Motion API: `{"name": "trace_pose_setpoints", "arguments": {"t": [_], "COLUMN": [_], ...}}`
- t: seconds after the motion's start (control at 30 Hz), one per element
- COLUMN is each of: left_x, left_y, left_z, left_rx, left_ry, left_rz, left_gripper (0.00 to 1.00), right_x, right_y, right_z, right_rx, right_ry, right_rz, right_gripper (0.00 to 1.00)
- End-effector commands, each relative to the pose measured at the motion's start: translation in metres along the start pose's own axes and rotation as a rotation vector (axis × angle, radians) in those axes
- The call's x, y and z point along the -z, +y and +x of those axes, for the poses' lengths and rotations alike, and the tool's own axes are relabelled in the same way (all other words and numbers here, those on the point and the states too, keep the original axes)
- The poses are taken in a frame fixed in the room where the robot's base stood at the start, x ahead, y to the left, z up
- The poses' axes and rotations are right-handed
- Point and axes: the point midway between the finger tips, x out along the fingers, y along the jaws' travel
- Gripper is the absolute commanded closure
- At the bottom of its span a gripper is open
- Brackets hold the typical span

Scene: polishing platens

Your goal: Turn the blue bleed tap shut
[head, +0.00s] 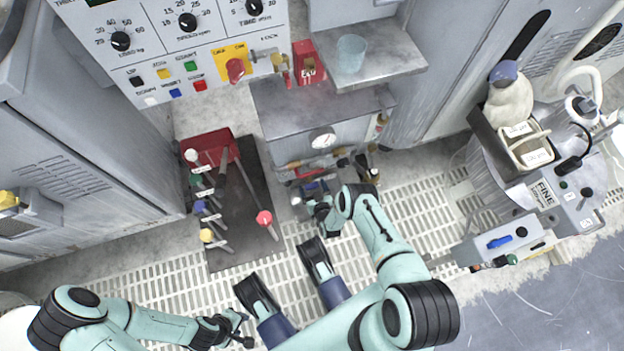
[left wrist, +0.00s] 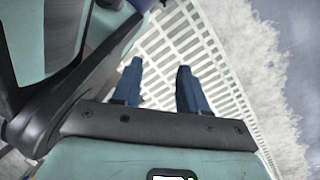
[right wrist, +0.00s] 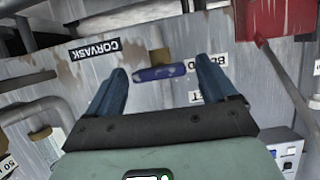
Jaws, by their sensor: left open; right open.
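The blue tap handle (right wrist: 160,73) shows in the right wrist view, lying crosswise in front of a brass fitting on a worn grey panel. My right gripper (right wrist: 162,80) is open, with one finger at each end of the handle; I see no clear contact. Labels beside the handle are partly hidden by the right finger. In the head view my right gripper (head: 318,205) is low in front of the grey cabinet, and the tap cannot be made out there. My left gripper (head: 243,330) is open and empty above the floor grating, also in the left wrist view (left wrist: 158,70).
A plate marked CORVASK (right wrist: 95,49) and pipes are near the tap. A red box (right wrist: 283,18) with a rod is at upper right. In the head view, a lever stand (head: 240,235) is left of the right gripper, and a pressure gauge (head: 323,138) is above it.

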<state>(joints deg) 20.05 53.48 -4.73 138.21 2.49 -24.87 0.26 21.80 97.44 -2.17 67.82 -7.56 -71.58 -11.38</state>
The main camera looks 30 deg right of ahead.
Motion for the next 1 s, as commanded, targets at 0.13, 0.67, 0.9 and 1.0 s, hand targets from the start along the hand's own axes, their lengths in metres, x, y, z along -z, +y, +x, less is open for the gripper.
{"name": "trace_pose_setpoints", "arguments": {"t": [0.13, 0.67, 0.9, 1.0], "left_x": [0.019, 0.072, 0.074, 0.074], "left_y": [0.018, 0.071, 0.073, 0.073], "left_z": [-0.019, -0.082, -0.085, -0.085], "left_rx": [-0.035, -0.136, -0.141, -0.141], "left_ry": [0.077, 0.303, 0.314, 0.314], "left_rz": [0.025, 0.083, 0.086, 0.086], "left_gripper": [0.57, 0.57, 0.57, 0.57], "right_x": [0.002, 0.002, 0.001, 0.001], "right_y": [0.000, 0.000, 0.000, 0.000], "right_z": [-0.029, -0.119, -0.123, -0.123], "right_rx": [0.001, 0.000, 0.000, 0.000], "right_ry": [-0.005, -0.001, 0.000, 0.000], "right_rz": [0.000, 0.000, 0.000, 0.000], "right_gripper": [0.15, 0.15, 0.15, 0.15]}}
